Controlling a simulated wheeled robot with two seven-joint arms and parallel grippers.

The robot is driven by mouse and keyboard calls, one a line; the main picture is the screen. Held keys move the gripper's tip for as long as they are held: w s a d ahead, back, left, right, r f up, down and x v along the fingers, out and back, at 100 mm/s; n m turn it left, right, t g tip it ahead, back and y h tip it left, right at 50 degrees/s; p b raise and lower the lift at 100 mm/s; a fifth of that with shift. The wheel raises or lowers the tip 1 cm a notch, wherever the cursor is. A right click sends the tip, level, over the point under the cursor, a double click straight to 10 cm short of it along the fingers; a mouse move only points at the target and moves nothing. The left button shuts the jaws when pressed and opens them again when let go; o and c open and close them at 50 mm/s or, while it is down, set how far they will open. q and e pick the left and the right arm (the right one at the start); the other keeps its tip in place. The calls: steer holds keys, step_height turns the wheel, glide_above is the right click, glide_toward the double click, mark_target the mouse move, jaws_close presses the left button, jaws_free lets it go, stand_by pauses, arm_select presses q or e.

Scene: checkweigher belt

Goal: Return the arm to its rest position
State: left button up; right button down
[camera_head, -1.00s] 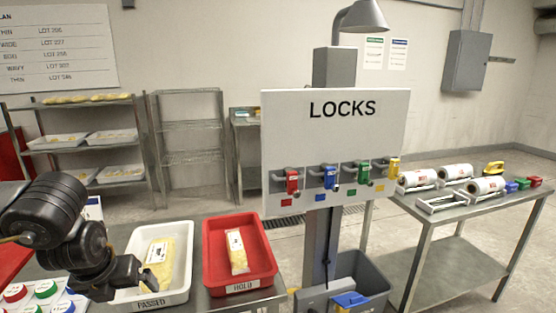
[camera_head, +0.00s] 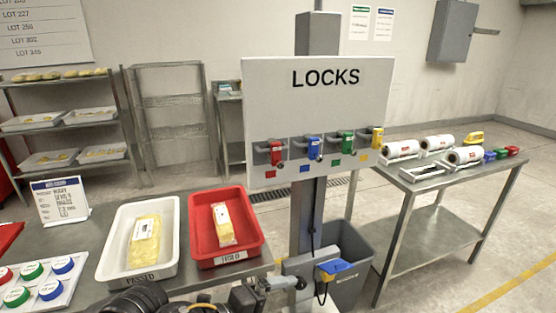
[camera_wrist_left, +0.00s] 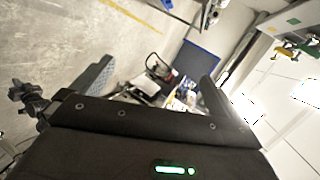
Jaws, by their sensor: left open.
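My left arm shows at the bottom edge of the head view, with the black left gripper (camera_head: 277,288) low in front of the lock post. In the left wrist view its two fingers stand wide apart with nothing between them (camera_wrist_left: 152,88). The gripper is open and apart from the trays; part of it is cut off by the picture's edge. My right gripper is not in view.
The white PASSED tray (camera_head: 106,262) and red HOLD tray (camera_head: 254,240) each hold a yellow packet. The LOCKS board (camera_head: 330,105) stands on a post beside a grey bin (camera_head: 352,297). Coloured buttons (camera_head: 32,270) lie left. A steel table (camera_head: 440,185) with rolls stands right.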

arm_select(q)
steer(key=s+a+f+n+t+y, duration=0.25)
steer(key=a+f+n+y, duration=0.7)
steer(key=n, duration=0.95)
steer(key=s+a+f+n+g+y, duration=0.1)
steer(key=s+a+f+n+g, duration=0.55)
steer(key=s+a+f, duration=0.8)
step_height(320, 180, down, 22)
steer(key=s, duration=0.2)
steer(key=s+a+f+g+p, duration=0.1)
steer(key=s+a+f, duration=0.1)
steer(key=s+f, duration=0.6)
steer(key=s+a+f, duration=0.2)
steer(key=s+f, duration=0.6)
steer(key=shift+s+a+g+y+p, duration=0.2)
steer(key=shift+a+g+y+p, duration=0.05)
steer(key=shift+g+y+p, duration=0.15)
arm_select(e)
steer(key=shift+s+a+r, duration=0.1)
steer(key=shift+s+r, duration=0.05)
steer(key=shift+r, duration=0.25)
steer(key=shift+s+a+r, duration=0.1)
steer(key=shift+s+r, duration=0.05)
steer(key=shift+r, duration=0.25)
